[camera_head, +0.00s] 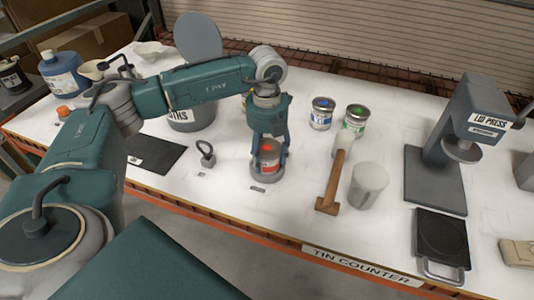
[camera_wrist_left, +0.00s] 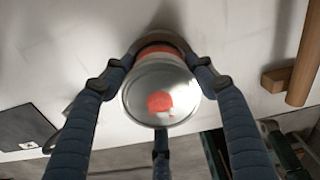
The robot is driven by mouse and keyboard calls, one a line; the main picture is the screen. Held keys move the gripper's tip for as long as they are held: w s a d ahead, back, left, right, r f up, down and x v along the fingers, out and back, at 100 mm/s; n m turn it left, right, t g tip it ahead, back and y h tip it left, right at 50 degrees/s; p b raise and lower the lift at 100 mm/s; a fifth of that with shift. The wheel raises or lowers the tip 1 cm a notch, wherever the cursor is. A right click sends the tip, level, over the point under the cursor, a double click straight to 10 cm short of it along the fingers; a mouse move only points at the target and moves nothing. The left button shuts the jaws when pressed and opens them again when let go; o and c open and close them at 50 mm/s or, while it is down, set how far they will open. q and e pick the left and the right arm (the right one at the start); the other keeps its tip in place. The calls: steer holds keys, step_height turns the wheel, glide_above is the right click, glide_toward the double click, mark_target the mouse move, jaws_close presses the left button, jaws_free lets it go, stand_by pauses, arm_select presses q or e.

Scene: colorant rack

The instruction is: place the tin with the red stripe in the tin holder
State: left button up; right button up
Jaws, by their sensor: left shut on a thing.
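The tin with the red stripe (camera_head: 268,150) is upright between the fingers of my left gripper (camera_head: 269,157), which is shut on it. In the left wrist view the tin (camera_wrist_left: 158,92) shows its silver lid with a red dot, and the gripper fingers (camera_wrist_left: 158,85) close around its sides. The grey round tin holder (camera_head: 266,174) is directly under the tin on the counter. The tin's lower end appears to be at or in the holder; the fingers partly hide the contact. My right gripper is not in view.
A blue-marked tin (camera_head: 321,114) and a green-marked tin (camera_head: 355,120) stand behind right. A wooden-handled mallet (camera_head: 331,181) and a grey cup (camera_head: 368,185) are right of the holder. A ringed weight (camera_head: 205,156) is left. The lid press (camera_head: 436,178) stands far right.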

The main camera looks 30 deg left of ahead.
arm_select(q)
steer(key=o, duration=1.4)
steer(key=shift+f, duration=0.1)
steer(key=shift+c, duration=0.2)
steer(key=shift+r, duration=0.55)
step_height(320, 180, up, 11)
steer(key=b, duration=0.3)
steer(key=shift+r, duration=0.1)
